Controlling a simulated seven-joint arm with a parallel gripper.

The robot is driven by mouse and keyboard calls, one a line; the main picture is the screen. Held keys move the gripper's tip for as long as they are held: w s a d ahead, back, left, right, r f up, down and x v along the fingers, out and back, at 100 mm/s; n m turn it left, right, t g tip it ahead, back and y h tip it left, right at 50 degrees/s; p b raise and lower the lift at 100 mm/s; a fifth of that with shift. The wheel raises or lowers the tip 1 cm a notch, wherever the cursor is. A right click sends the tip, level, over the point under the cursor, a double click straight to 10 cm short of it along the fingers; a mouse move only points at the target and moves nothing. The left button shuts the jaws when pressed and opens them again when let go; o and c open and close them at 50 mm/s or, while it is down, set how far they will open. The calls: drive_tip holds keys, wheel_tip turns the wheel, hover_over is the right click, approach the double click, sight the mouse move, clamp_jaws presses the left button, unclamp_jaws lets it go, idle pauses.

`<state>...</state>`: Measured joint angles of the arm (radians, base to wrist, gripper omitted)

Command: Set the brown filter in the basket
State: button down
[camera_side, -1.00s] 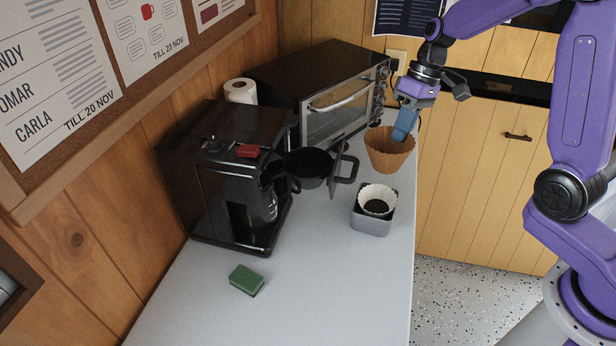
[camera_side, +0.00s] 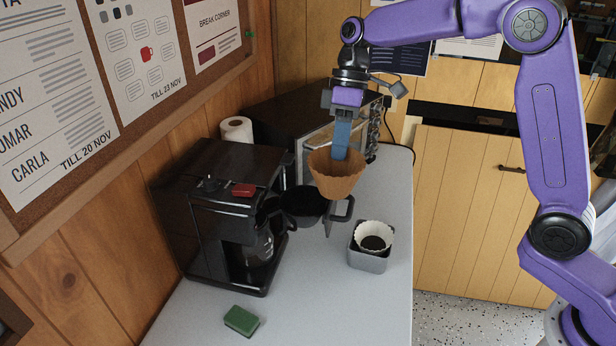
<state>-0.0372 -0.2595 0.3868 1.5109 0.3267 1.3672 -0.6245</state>
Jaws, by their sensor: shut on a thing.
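The brown filter (camera_side: 337,178) is a fluted paper cup, held upright in the air. My gripper (camera_side: 341,152) is shut on its wall, with the blue fingers reaching down into it. The black basket (camera_side: 302,203) is swung out from the black coffee maker (camera_side: 205,215), with its handle pointing right. The filter is above and to the right of the basket in the picture and hides part of its right side. The inside of the basket is dark, and I see no filter in it.
A grey square bin (camera_side: 368,261) holds a white filter with dark grounds. A toaster oven (camera_side: 290,118) and a paper roll (camera_side: 236,130) stand behind. A green sponge (camera_side: 241,320) lies in front.

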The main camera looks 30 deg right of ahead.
hover_over(310, 189)
drive_tip(key=f, duration=0.7)
drive_tip(key=shift+w+a+f, duration=0.1)
drive_tip(key=shift+w+f, duration=0.05)
drive_tip(key=shift+w, duration=0.05)
drive_tip(key=shift+f, duration=1.45)
drive_tip(key=shift+f, duration=0.25)
drive_tip(key=shift+s+f, duration=0.15)
drive_tip(key=shift+f, duration=0.4)
drive_tip(key=c, duration=1.3)
unclamp_jaws()
drive_tip(key=shift+d, duration=0.2)
drive_tip(key=shift+a+v, duration=0.15)
drive_tip(key=shift+v, duration=3.2)
drive_tip(key=shift+a+v, duration=0.15)
drive_tip(key=shift+v, duration=3.25)
